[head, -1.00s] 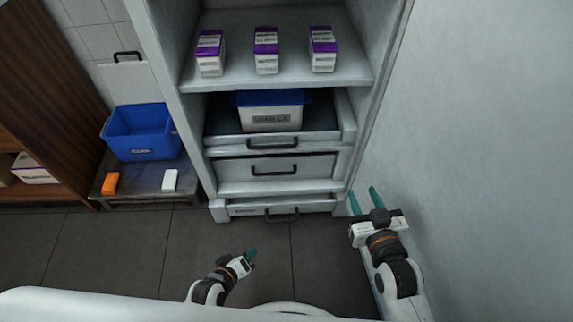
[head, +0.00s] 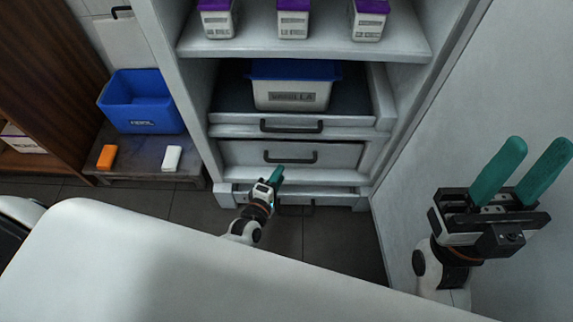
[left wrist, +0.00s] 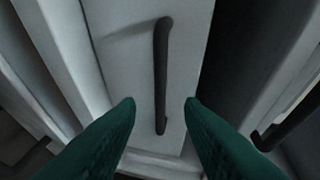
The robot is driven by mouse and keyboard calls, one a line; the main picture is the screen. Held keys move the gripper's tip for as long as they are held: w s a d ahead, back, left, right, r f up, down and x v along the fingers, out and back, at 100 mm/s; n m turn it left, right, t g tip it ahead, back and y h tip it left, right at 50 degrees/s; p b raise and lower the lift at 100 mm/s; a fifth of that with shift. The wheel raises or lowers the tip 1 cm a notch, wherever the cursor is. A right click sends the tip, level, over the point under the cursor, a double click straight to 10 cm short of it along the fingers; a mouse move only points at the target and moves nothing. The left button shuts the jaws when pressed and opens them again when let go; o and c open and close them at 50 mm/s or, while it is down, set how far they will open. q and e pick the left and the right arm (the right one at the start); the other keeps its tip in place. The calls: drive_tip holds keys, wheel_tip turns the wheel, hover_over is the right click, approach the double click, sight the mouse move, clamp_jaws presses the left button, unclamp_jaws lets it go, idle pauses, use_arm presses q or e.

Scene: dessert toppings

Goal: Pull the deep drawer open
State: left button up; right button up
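The middle drawer (head: 240,155) of the white cabinet has the tallest plain front and looks shut. Its dark bar handle (head: 290,157) runs across the front. In the left wrist view a drawer front with a dark handle (left wrist: 160,75) faces me, most likely this one. My left gripper (head: 278,174) is just in front of the drawer, near the handle. In the left wrist view its two teal fingers (left wrist: 160,103) are apart on either side of the handle's near end, with no visible contact. My right gripper (head: 538,146) is open and empty at the right.
Above is a pull-out tray with its own handle (head: 291,126) and a blue-lidded vanilla tub (head: 292,95). A low drawer (head: 335,195) lies below. Purple-topped cartons (head: 293,22) stand on the shelf. A blue bin (head: 145,100) is at left; a white wall (head: 460,120) is close at right.

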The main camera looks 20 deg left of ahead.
use_arm(q)
drive_tip(key=b+x, duration=0.1)
drive_tip(key=x, duration=0.4)
drive_tip(key=shift+w+b, duration=0.3)
drive_tip(key=shift+w, duration=0.1)
clamp_jaws()
